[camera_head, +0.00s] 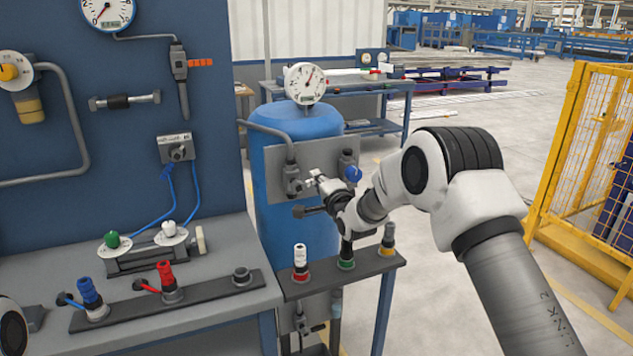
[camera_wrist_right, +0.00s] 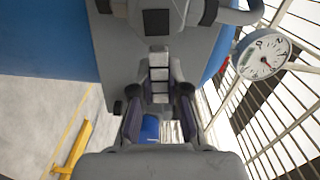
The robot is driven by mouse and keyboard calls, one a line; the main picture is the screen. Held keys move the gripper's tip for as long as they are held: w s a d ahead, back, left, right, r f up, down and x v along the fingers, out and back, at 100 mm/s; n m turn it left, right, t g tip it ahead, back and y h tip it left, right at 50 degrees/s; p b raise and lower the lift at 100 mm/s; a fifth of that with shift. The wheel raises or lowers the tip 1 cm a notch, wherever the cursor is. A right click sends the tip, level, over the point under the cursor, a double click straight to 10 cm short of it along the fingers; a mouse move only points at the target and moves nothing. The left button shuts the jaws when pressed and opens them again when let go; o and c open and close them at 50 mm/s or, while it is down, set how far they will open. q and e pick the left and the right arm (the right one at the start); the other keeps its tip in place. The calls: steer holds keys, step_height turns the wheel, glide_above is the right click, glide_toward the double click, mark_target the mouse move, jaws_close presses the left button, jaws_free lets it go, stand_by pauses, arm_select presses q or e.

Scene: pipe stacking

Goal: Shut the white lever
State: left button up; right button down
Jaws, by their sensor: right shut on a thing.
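The white lever shows in the right wrist view as a pale segmented handle (camera_wrist_right: 159,78) running from a grey valve body (camera_wrist_right: 156,20) down between my fingers. In the head view a small pale part of it (camera_head: 312,180) shows at the valve panel in front of the blue tank. My right gripper (camera_head: 315,196) is at that panel, its fingers closed around the lever; the fingers also show in the right wrist view (camera_wrist_right: 159,108). The gripper hides much of the lever in the head view. My left gripper is out of view.
A blue knob (camera_head: 352,174) sits just right of my right gripper. Below is a narrow shelf (camera_head: 325,278) with white, green and yellow-banded fittings. A gauge (camera_head: 305,83) stands on the blue tank (camera_head: 285,125). The workbench (camera_head: 215,310) is at left, a yellow fence (camera_head: 570,140) at right.

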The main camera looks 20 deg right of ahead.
steer(key=shift+f+m+b, duration=0.3)
steer(key=shift+f+m, duration=0.25)
steer(key=shift+m, duration=0.35)
steer(key=c, duration=1.1)
jaws_free()
steer(key=shift+c, duration=0.2)
steer(key=s, duration=1.2)
steer(key=shift+d, duration=0.2)
